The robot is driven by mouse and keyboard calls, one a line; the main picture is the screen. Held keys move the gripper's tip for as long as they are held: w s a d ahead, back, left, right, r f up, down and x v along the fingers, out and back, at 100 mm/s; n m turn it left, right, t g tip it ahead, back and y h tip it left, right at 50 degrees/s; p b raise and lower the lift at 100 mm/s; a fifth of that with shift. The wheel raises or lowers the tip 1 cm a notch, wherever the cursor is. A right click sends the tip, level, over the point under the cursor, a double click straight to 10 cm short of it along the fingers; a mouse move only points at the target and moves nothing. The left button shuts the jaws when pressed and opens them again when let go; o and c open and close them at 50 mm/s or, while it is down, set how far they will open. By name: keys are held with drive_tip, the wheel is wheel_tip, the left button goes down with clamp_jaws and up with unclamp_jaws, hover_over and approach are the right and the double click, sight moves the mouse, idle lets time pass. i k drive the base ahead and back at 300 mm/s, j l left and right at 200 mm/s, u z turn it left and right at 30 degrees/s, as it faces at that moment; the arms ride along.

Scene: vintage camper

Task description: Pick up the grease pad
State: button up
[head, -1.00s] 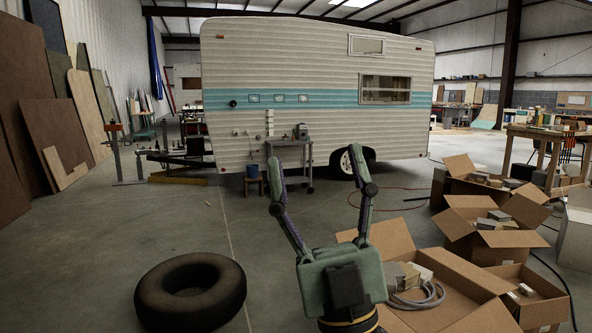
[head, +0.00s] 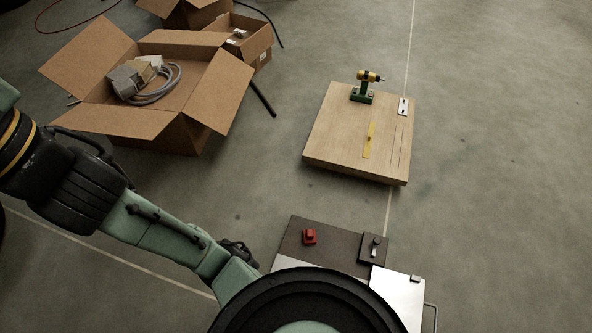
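No thing can be told for sure as the grease pad. In the head view, a dark flat surface low in the middle (head: 333,247) carries a small red block (head: 309,237) and a small dark square plate (head: 372,256) with a metal piece on it. My arm crosses from the left edge to the bottom middle, where a round black part of my body hides what lies behind it. My gripper cannot be made out, and nothing is seen held.
A pale panel (head: 397,292) adjoins the dark surface. An open carton (head: 205,85) stands upper left. Floor at right is clear.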

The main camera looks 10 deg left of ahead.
sight(310, 236)
drive_tip(key=k+l+u, duration=0.1)
drive_tip(key=k, duration=0.25)
drive_tip(key=i+j+z, duration=0.1)
drive_tip(key=j+z, duration=0.95)
drive_tip(key=i+l, duration=0.05)
drive_tip(key=l, duration=0.05)
